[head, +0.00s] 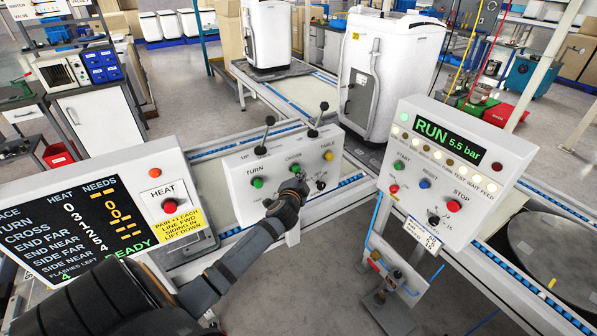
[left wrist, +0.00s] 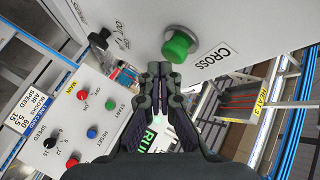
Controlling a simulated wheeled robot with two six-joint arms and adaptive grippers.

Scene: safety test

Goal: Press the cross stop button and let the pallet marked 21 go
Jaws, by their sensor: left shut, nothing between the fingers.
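The white control box (head: 235,185) in the middle of the head view has TURN, CROSS and TABLE columns. Its green CROSS button (head: 295,168) shows just above my left gripper (head: 300,186). In the left wrist view this green button (left wrist: 179,45) sits beside the CROSS label, just beyond the shut, empty fingertips (left wrist: 166,72). The gripper is at the box front below the green button; contact cannot be told. The CROSS stop button cannot be made out and may be hidden by the gripper. No number 21 is legible on any pallet. My right gripper is not in view.
A right panel (head: 455,150) reads RUN 5.5 bar, with START, RESET and STOP buttons. A HEAT board (head: 90,225) stands left. Two levers (head: 266,130) rise from the middle box's top. White machines (head: 395,75) stand on the line behind. A round turntable (head: 550,255) lies right.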

